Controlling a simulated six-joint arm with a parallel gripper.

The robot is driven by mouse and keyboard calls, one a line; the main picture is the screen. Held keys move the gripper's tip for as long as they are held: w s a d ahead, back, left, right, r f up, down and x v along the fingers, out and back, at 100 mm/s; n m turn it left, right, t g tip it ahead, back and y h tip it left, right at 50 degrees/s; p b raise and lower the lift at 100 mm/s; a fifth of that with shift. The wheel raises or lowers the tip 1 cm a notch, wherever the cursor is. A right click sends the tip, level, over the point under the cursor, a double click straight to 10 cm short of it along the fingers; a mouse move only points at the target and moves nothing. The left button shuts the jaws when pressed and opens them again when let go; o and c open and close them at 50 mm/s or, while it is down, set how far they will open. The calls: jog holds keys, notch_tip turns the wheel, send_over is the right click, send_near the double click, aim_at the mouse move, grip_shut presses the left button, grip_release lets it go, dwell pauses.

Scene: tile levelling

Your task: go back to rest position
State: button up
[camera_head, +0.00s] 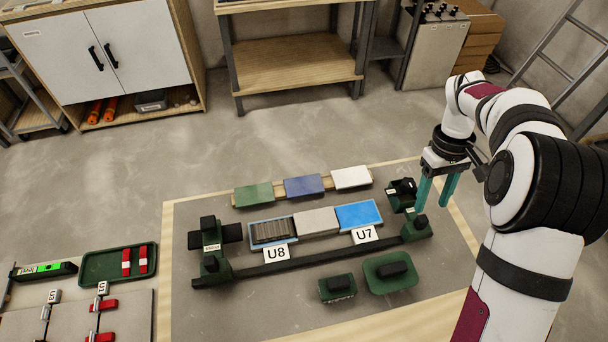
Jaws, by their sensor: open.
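My gripper (434,192) has two teal fingers that point down and stand apart with nothing between them. It is at the right end of the work board, beside a small dark green holder (402,194) and above the right end of the black rail. Whether a fingertip touches anything cannot be told. In the middle of the board a row holds a ribbed dark tile (272,231), a grey tile (317,221) and a blue tile (359,216). Labels U8 (277,253) and U7 (365,234) stand in front of the row.
Behind the row, green (254,195), dark blue (304,186) and white (351,178) tiles lie on a wooden strip. A green tray (116,278) with red pieces and a level (43,269) are at left.

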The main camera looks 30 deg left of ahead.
jog(key=s+d+r+m+y, duration=0.1)
jog(key=s+d+r+m, duration=0.15)
jog(key=s, duration=0.35)
jog(key=s+d+r+m+y, duration=0.1)
jog(key=s+r+m, duration=0.3)
jog(key=s, duration=0.3)
jog(key=s+d+r+m, duration=0.2)
jog(key=s+r+m, duration=0.1)
jog(key=s, duration=0.3)
jog(key=s+f+m+t+y, duration=0.1)
jog(key=s+m, duration=0.4)
jog(key=s, duration=0.5)
jog(key=shift+s+d+f, duration=0.15)
jog(key=shift+s+f, duration=0.15)
jog(key=shift+f, duration=0.25)
